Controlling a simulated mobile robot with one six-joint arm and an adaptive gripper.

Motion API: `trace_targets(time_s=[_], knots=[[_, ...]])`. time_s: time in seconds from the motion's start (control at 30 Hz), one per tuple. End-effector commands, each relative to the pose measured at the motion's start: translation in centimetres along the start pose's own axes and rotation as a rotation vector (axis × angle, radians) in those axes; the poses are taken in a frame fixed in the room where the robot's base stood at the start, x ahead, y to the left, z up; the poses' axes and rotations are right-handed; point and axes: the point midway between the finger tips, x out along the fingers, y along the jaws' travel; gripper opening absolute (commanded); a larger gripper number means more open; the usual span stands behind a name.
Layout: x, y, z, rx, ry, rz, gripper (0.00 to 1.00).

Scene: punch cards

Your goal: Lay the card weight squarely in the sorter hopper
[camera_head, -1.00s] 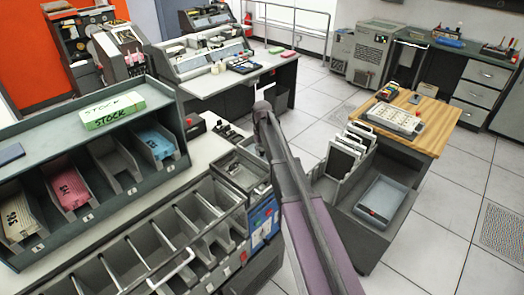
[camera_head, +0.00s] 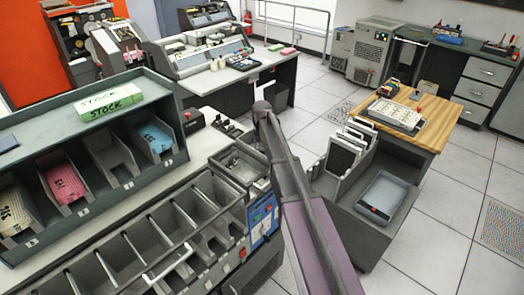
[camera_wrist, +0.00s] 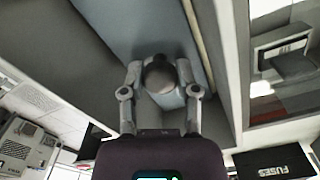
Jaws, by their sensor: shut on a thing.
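In the wrist view my gripper (camera_wrist: 160,78) has its two fingers closed in on a dark round knob (camera_wrist: 160,72), with a finger on each side of it. The knob belongs to the card weight, whose pale blue-grey plate (camera_wrist: 140,28) appears around and beyond it. Grey walls and a darker grey surface flank the plate, which looks slanted to them. I cannot tell whether the plate touches what is below. In the head view the sorter hopper appears to be the metal tray (camera_head: 238,165) at the sorter's end, partly beside my arm. My gripper and the weight are hidden there.
Sorter pockets (camera_head: 150,240) run along the front left, below a stock rack (camera_head: 25,160) with card bins. A card rack (camera_head: 345,150) and a grey tray (camera_head: 382,197) stand right of my arm. A wooden table (camera_head: 437,108) is behind them. The floor at right is clear.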

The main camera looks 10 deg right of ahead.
Motion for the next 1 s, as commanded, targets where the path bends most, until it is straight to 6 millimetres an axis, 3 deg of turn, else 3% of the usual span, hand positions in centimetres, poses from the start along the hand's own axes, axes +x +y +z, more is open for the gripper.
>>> trace_targets(time_s=[0.03,0.07,0.2,0.67,1.0], knots=[[0.0,0.0,0.0,0.000,0.000,0.000,0.00],[0.0,0.0,0.0,0.000,0.000,0.000,0.44],[0.0,0.0,0.0,0.000,0.000,0.000,0.81],[-0.1,0.0,0.0,0.000,0.000,0.000,0.81],[-1.6,0.0,0.0,0.000,0.000,0.000,0.81]])
